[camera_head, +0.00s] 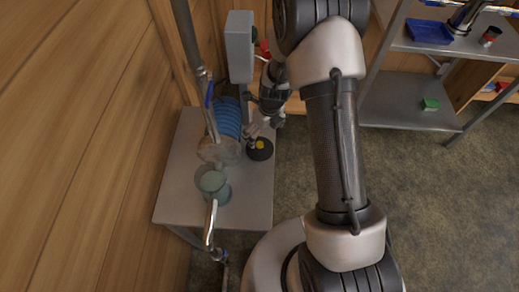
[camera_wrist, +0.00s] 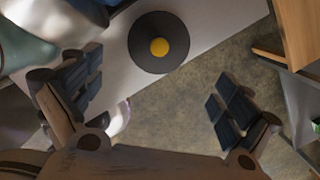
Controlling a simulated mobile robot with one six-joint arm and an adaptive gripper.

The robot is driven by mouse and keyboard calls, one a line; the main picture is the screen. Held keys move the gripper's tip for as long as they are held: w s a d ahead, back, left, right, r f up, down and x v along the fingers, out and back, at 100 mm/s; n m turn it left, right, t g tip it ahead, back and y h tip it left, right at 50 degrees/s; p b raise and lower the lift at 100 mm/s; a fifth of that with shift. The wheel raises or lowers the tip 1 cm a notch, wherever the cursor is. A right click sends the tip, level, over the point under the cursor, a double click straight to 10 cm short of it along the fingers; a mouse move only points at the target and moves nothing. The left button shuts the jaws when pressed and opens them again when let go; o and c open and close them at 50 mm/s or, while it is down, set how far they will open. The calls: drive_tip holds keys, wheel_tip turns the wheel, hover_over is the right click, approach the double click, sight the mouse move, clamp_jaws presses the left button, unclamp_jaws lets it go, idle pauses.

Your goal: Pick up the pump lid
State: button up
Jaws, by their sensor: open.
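A flat black disc with a yellow knob at its centre, which looks like the pump lid (camera_head: 260,154), lies on the right edge of the grey table. In the wrist view the lid (camera_wrist: 143,58) is at the top centre, ahead of the fingertips. My gripper (camera_wrist: 157,92) is open and empty, with its two padded fingers spread to the left and right. In the head view my gripper (camera_head: 258,131) is just behind the lid, apart from the ribbed blue part. I cannot tell its exact height above the lid.
The grey table (camera_head: 178,207) carries a ribbed blue unit (camera_head: 228,117), a clear disc (camera_head: 219,151) and a glass vessel (camera_head: 212,183) close left of the lid. A grey box (camera_head: 240,45) stands behind. A shelf (camera_head: 400,105) is at the right; floor between is free.

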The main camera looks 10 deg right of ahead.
sight(260, 144)
drive_tip(key=f+b, duration=0.1)
drive_tip(key=f, duration=0.2)
drive_tip(key=w+f+b, duration=0.1)
drive_tip(key=f+b, duration=0.1)
drive_tip(key=f, duration=0.2)
drive_tip(key=a+f+b, duration=0.1)
drive_tip(key=f+b, duration=0.1)
drive_tip(key=f, duration=0.2)
drive_tip(key=shift+w, duration=0.3)
drive_tip(key=shift+r, duration=0.15)
